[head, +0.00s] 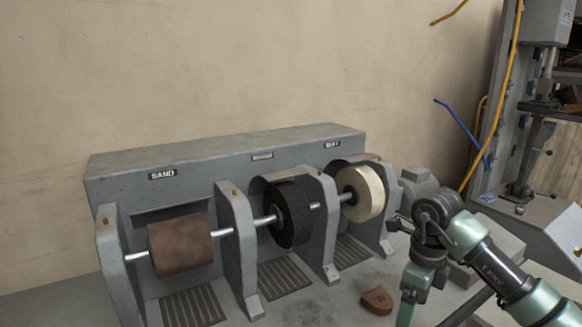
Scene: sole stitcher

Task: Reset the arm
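My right arm (485,262) comes in from the lower right. It rises to a grey joint (437,208), then bends down past the bottom edge of the head view. Its gripper is below the frame or hidden, so its fingers do not show. My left arm and gripper are not in view.
A grey sanding machine (225,154) stands by the wall with a brown drum (180,245), a black brush wheel (292,214) and a cream wheel (364,194). A small brown piece (377,300) lies left of my arm. A grey machine with cables (528,125) stands at right.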

